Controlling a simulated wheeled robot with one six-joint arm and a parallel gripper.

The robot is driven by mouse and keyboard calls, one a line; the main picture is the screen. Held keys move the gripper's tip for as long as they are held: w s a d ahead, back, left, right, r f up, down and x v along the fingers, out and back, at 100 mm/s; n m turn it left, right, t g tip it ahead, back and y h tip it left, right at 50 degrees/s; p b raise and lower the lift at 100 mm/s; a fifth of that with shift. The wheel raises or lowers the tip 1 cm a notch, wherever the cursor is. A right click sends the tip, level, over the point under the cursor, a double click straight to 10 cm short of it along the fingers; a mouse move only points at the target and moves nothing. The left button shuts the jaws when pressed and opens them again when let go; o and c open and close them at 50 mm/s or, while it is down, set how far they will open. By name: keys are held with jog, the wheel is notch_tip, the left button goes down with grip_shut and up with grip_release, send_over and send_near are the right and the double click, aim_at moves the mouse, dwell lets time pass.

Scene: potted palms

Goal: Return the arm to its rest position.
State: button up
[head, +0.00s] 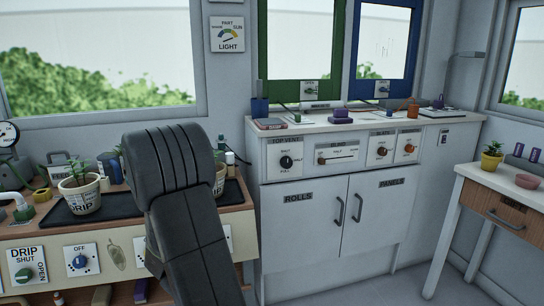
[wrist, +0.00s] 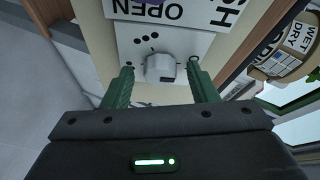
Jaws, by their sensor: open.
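My gripper (wrist: 160,70) shows in the wrist view with its two green fingers spread apart and nothing held between them. A pale grey knob (wrist: 161,69) on a white plate (wrist: 190,42) appears between the fingertips. Whether the fingers touch it or stay short of it I cannot tell. Upside-down letters "OPEN" and part of "SH" show on a plate at the top. In the head view my dark arm rises in front of the left bench and bends over. My gripper is hidden there.
The left bench (head: 25,238) carries a black tray and a potted plant (head: 80,193). A pot marked WET and DRY (wrist: 298,48) is close at the right in the wrist view. A white cabinet (head: 318,230) and a side table (head: 505,201) stand to the right. Floor shows between them.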

jog(key=shift+s+r, duration=0.1)
jog(key=shift+s, duration=0.05)
jog(key=p+v, duration=0.2)
jog(key=v, duration=1.1)
jog(key=w+d+f+m+g+y+p, duration=0.1)
jog(key=w+m+g+y+p, duration=0.1)
jog(key=w+m, duration=0.4)
jog(key=w+d+f+m+g+y+p, duration=0.1)
jog(key=w+m+g+y+p, duration=0.2)
jog(key=w+m, duration=0.4)
jog(key=m, duration=0.2)
jog(key=shift+d+f+m+g+p, duration=0.35)
jog(key=shift+d+f+m+g, duration=0.05)
dwell(0.5)
